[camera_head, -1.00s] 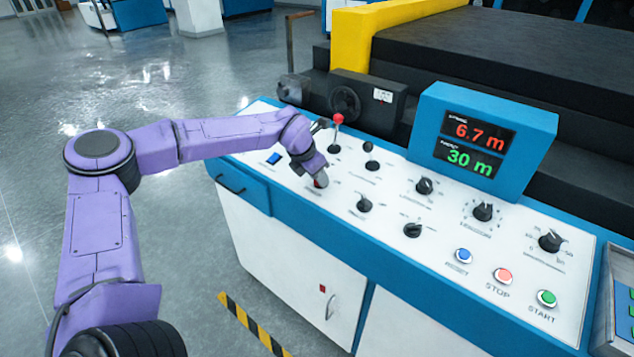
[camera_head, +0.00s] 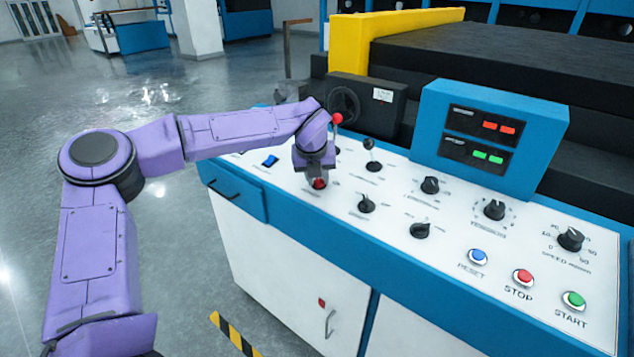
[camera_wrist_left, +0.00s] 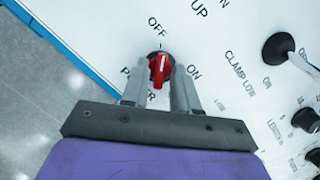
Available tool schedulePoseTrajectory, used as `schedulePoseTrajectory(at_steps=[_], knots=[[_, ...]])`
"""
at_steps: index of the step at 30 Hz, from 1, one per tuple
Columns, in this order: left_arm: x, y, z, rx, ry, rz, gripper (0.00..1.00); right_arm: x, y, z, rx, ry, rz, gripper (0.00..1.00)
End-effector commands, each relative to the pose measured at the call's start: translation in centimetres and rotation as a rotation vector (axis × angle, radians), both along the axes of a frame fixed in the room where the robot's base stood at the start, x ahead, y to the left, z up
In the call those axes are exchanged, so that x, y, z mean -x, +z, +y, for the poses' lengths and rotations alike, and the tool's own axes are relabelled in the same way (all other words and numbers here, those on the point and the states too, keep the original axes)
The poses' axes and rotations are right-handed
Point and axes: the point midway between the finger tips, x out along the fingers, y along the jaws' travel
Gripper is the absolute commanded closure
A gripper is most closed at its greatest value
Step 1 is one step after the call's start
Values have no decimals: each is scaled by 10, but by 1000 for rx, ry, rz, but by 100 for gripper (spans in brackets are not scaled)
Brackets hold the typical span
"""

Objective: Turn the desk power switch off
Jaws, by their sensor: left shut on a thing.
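The red power switch knob (camera_head: 319,184) is on the white desk panel (camera_head: 345,228), mostly hidden by my left gripper (camera_head: 317,176) in the head view. In the left wrist view the red knob (camera_wrist_left: 159,66) sits between the two grey fingers of the left gripper (camera_wrist_left: 161,78), which is shut on it. The word OFF is above the knob, ON to its right, and POWER is partly covered below. The knob's white mark seems to point up toward OFF. The display (camera_head: 485,138) shows only red and green dashes. My right gripper is not in view.
A blue rocker switch (camera_head: 270,160) is to the left. Black dials and the reset, stop and start buttons (camera_head: 523,277) spread to the right.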

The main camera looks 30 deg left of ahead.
Motion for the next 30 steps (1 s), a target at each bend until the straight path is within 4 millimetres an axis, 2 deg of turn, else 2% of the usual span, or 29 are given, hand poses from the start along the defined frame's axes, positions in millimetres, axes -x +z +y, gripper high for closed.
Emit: schedulePoseTrajectory(at_steps=[10,25,26,27,30], knots=[[-2,1,0,20,118,-5,100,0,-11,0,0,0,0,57],[-2,2,0,23,134,-4,100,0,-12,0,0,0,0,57],[-2,2,0,23,134,-4,68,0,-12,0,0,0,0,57],[-1,2,0,23,134,-4,63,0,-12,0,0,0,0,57],[-1,2,0,23,135,-2,63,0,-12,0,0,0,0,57]])
